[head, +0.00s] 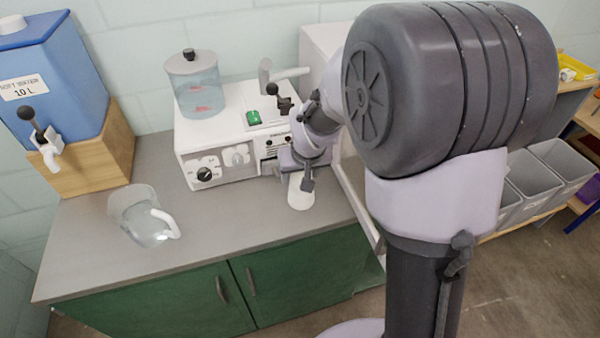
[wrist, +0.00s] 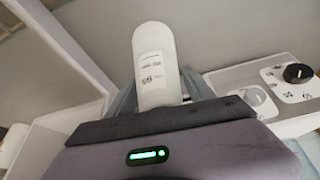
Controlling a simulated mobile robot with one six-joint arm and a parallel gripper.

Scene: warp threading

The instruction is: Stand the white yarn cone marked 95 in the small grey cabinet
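The white yarn cone (head: 300,192) shows below my gripper (head: 305,178) in the head view, low over the counter in front of the white machine. In the wrist view the cone (wrist: 155,65) stands out between the fingers of my gripper (wrist: 162,95), its printed label upside down and seeming to read 95. The fingers look closed around it, though the dark gripper body hides their contact. A pale grey box-like body (head: 322,45), possibly the small grey cabinet, stands right of the machine, largely hidden behind my arm; its inside is not visible.
The white machine (head: 200,170) with knobs and a clear tank stands close behind the cone. A clear jug (head: 135,222) and a blue water container (head: 60,85) stand left. A pale upright frame or panel (head: 358,195) borders the counter's right end. The front middle counter (head: 225,225) is clear.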

